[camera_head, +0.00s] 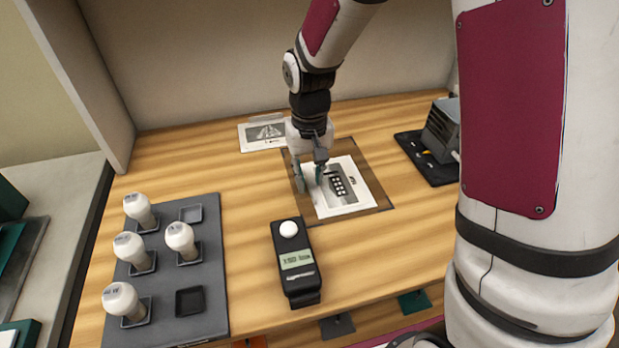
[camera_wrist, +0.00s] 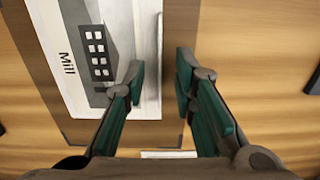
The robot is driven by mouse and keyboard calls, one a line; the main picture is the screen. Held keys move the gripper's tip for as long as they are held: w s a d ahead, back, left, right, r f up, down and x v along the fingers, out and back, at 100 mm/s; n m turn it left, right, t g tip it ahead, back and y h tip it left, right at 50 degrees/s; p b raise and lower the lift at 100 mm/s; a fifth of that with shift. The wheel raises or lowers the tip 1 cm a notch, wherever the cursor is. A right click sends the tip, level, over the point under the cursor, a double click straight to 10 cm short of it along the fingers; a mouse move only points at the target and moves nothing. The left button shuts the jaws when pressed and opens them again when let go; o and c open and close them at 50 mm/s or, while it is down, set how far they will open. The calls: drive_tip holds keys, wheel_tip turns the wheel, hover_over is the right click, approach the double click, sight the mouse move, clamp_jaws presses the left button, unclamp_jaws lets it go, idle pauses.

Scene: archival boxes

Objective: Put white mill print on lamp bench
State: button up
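The white mill print (camera_head: 357,203) lies flat on a brown rectangular patch (camera_head: 378,179) of the wooden bench (camera_head: 395,260). My gripper (camera_head: 310,181) is low over the print's left part in the head view. In the wrist view my gripper (camera_wrist: 161,85) is open, with one green-padded finger over the print and the other beyond its edge. The print's edge runs between the fingers. I cannot tell whether the fingertips touch anything.
A second white print (camera_head: 262,134) lies behind my gripper. A grey tray (camera_head: 212,265) with several white bulbs stands at left. A black handheld meter (camera_head: 297,280) lies in front, and a dark boxy device (camera_head: 442,128) stands at right.

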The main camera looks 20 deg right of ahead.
wheel_tip(320, 180, up, 11)
drive_tip(key=p, duration=0.2)
drive_tip(key=s+d+r+t, duration=0.1)
drive_tip(key=s+d+r, duration=0.1)
drive_tip(key=s+r, duration=0.3)
drive_tip(key=s+d+r, duration=0.2)
drive_tip(key=s+r, duration=0.1)
drive_tip(key=s, duration=0.5)
drive_tip(key=s+d+t, duration=0.1)
drive_tip(key=s+d, duration=0.1)
drive_tip(key=s, duration=1.3)
drive_tip(key=shift+s, duration=0.15)
drive_tip(key=shift+r, duration=0.15)
